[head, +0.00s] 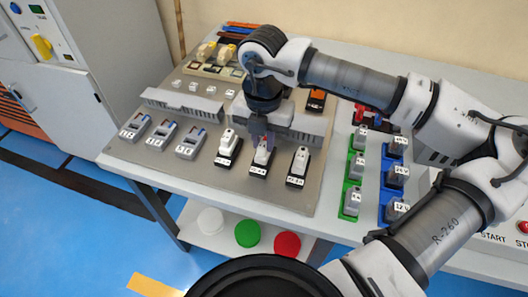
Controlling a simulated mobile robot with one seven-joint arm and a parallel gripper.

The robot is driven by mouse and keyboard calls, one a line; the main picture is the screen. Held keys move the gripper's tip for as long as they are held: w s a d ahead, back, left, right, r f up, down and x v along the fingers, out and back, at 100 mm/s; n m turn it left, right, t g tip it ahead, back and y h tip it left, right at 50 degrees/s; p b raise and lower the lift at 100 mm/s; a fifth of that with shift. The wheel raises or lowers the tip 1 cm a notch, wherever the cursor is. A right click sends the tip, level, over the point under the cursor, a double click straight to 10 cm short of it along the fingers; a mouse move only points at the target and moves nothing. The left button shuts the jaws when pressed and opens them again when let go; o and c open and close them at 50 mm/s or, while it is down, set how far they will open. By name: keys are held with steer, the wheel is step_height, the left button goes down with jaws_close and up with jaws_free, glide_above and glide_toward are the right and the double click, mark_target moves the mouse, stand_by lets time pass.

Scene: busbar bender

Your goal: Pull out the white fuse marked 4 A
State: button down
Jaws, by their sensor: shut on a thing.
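Three white fuses stand in black holders along the front of the grey panel (190,150): a left one (228,142), a middle one (263,156) and a right one (300,160). Each holder has a small white label in front, too small to read surely, so I cannot tell which says 4 A. My gripper (265,140) points down from above and is shut on the middle fuse, hiding its top. The lower part of that fuse shows below the fingers and appears to sit in its holder (259,172).
Grey devices (161,135) stand left of the fuses. Green (352,190) and blue (391,196) holders with grey blocks stand to the right. Grey ducts (182,104) run behind. White, green and red round items (247,233) lie on the lower shelf.

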steer(key=shift+r+p, duration=0.45)
steer(key=shift+r, duration=0.7)
steer(key=shift+r, duration=0.25)
steer(key=shift+r+p, duration=1.15)
steer(key=shift+r, duration=1.25)
